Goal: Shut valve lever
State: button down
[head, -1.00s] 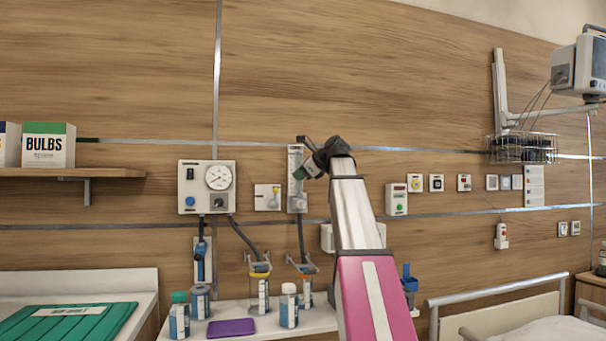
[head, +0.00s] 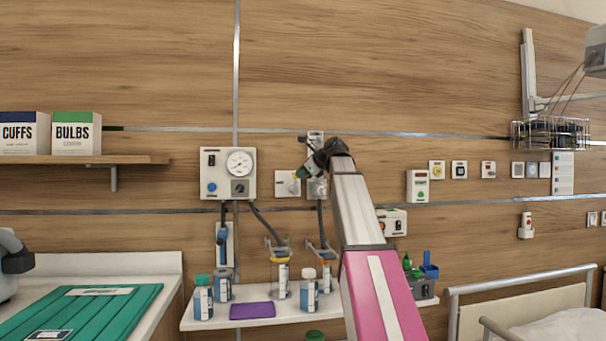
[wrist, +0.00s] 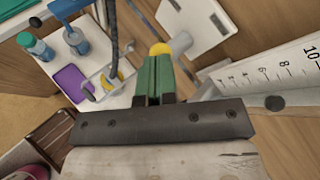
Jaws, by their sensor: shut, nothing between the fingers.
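A small pale wall plate (head: 283,177) with a short fitting on it is in the head view, between the gauge box and the scaled tube unit. In the wrist view my gripper (wrist: 155,70) points at a yellow rounded end (wrist: 160,48), with a grey cylinder (wrist: 182,42) by the white plate (wrist: 195,20). I cannot tell whether the yellow end is the valve lever or whether my fingers touch it. The lever's angle is hidden.
The tube unit (wrist: 275,85) with a number scale is close on the right in the wrist view. A gauge box (head: 228,173) is left of the plate. Below, a white shelf (head: 206,322) holds bottles, jars and a purple pad (head: 252,310). Hoses hang from the wall units.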

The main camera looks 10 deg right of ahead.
jog(key=shift+a+r+h, duration=0.1)
jog(key=shift+a+h, duration=0.2)
jog(key=shift+a, duration=0.1)
jog(key=a+f+n+h, duration=0.4)
jog(key=a+n+h, duration=0.2)
jog(key=h, duration=0.5)
jog(key=shift+a+g, duration=0.4)
jog(key=shift+a, duration=0.55)
jog(key=shift+d, duration=0.2)
jog(key=shift+d+f, duration=0.2)
jog(key=shift+d, duration=0.4)
